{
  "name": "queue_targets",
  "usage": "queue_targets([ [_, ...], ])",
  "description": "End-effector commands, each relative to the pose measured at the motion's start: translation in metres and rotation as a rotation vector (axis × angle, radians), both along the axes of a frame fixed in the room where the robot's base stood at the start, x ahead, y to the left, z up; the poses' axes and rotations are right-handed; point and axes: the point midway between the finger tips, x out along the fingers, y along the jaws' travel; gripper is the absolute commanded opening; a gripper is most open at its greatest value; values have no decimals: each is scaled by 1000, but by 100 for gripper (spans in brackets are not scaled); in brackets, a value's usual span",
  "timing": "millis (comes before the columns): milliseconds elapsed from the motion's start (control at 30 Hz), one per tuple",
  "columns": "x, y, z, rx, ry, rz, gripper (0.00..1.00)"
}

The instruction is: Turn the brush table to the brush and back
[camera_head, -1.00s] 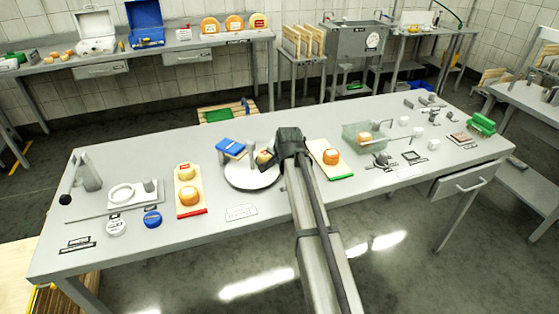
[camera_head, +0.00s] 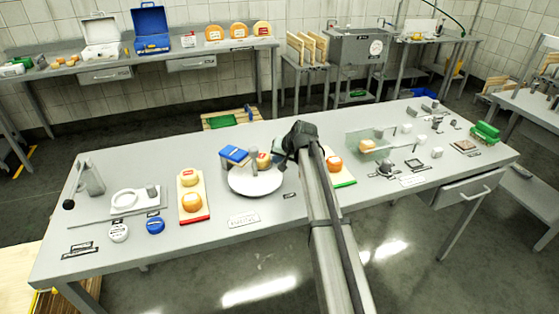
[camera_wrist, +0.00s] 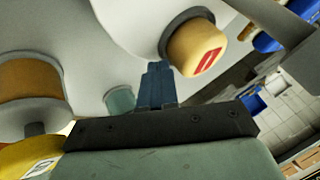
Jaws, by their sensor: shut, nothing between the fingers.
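The brush table is a white round disc (camera_head: 256,186) near the middle of the bench, with an orange cheese wheel (camera_head: 263,160) on its back part. A grey upright post (camera_head: 253,161) stands beside the cheese. A blue-topped block (camera_head: 235,154), possibly the brush, is at the disc's back left. My gripper (camera_head: 284,160) is just right of the disc's back right edge, shut and empty. In the wrist view the shut fingers (camera_wrist: 158,84) are close to the red-labelled cheese (camera_wrist: 196,46) on its grey support; I cannot tell whether they touch. The disc (camera_wrist: 125,22) shows behind.
Right of my arm is a board with a cheese (camera_head: 336,164), partly hidden by the arm. On the left are a red-edged board with cheeses (camera_head: 194,217) and a ring tray (camera_head: 136,200).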

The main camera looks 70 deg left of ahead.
Motion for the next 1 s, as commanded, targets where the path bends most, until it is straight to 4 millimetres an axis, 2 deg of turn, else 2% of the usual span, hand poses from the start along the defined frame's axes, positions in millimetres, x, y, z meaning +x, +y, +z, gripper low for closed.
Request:
queue_targets([
  [1000,-24,42,0,-1,0,510,0],
])
